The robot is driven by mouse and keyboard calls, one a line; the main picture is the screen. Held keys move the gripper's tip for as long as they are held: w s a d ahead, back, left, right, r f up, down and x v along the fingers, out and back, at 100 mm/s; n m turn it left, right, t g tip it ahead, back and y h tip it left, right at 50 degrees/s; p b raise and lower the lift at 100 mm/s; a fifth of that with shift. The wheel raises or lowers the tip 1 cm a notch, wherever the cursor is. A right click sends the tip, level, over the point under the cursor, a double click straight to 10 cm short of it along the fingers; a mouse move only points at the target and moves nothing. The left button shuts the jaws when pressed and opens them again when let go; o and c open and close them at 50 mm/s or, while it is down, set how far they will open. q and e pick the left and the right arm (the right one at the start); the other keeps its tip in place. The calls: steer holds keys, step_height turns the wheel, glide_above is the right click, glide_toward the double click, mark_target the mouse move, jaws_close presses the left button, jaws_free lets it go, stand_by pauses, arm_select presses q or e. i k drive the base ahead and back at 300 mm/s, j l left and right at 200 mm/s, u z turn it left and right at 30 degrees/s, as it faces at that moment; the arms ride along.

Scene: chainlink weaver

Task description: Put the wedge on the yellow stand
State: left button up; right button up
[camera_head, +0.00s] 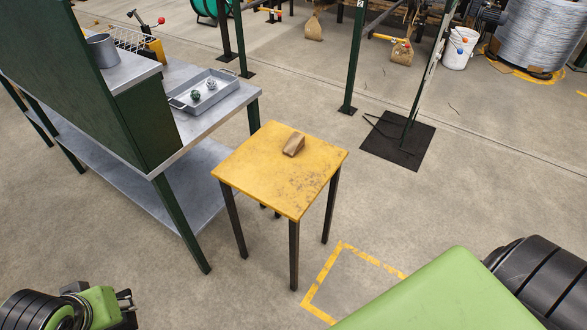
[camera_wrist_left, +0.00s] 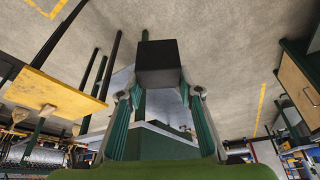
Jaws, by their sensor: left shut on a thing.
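The brown wedge (camera_head: 293,145) rests on top of the yellow stand (camera_head: 262,178), towards its back edge in the head view. The stand also shows at the left of the left wrist view (camera_wrist_left: 55,92). My left gripper (camera_head: 125,300) is low in the left corner of the head view, well apart from the stand. In the left wrist view its fingers (camera_wrist_left: 160,95) are shut on a dark block (camera_wrist_left: 158,62). The block is hard to make out in the head view. My right gripper is not in view.
A grey metal bench (camera_head: 215,118) with a green cabinet stands left of the yellow stand. It bears a grey tray (camera_head: 220,98) with two small balls, and a grey mug (camera_head: 102,50). A black floor plate (camera_head: 398,145) with a green post is at the back right.

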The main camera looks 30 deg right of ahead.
mark_target(269, 174)
steer(key=l, duration=0.45)
steer(key=i+l+z, duration=0.15)
steer(key=i+l, duration=0.15)
steer(key=i+l+z, duration=0.1)
steer(key=i, duration=0.45)
steer(key=l, duration=0.1)
